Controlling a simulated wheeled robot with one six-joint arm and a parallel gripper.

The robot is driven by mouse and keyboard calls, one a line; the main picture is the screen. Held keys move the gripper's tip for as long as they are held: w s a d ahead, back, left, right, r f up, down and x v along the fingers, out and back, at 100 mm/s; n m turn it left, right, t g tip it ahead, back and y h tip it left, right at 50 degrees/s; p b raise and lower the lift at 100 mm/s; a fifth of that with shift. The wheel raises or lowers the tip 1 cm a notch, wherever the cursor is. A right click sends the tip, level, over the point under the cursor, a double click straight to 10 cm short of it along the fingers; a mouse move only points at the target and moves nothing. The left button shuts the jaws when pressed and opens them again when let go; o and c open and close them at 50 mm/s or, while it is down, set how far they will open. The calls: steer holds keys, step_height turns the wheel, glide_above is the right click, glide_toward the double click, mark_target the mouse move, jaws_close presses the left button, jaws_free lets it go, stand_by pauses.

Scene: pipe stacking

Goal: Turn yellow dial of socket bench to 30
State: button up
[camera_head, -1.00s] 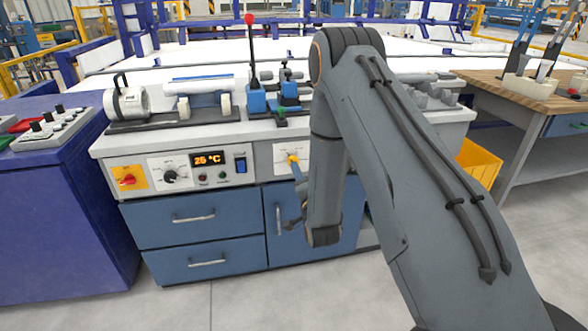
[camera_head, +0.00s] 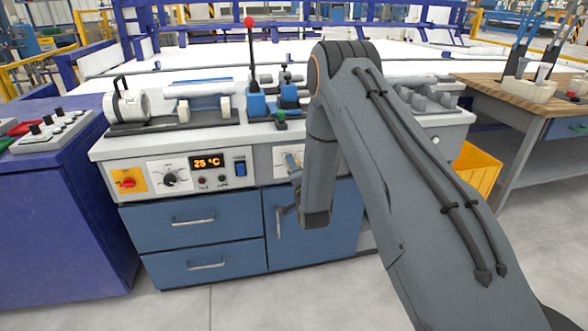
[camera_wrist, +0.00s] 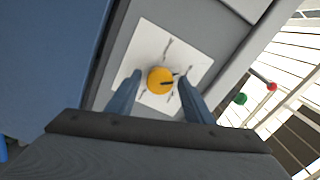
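The yellow dial (camera_wrist: 158,82) shows in the wrist view on a white plate (camera_wrist: 150,42) with dark markings. A dark pointer mark on the dial points to the right in that view. I cannot read the numbers. My gripper (camera_wrist: 160,76) is open, with one blue finger on each side of the dial and a small gap to it on both sides. In the head view the plate (camera_head: 281,160) shows in part on the front of the socket bench (camera_head: 225,137). There my gripper and arm hide the dial.
The bench front also carries a red-and-yellow switch (camera_head: 127,181), a black knob (camera_head: 170,179) and a display (camera_head: 208,161) reading 25 °C. A red-topped lever (camera_head: 250,50) stands on top. A yellow bin (camera_head: 478,168) is at the right.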

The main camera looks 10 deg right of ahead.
steer(key=c, duration=0.8)
steer(key=shift+c, duration=0.2)
steer(key=shift+n, duration=0.4)
steer(key=n, duration=1.3)
steer(key=shift+p, duration=0.4)
steer(key=o, duration=1)
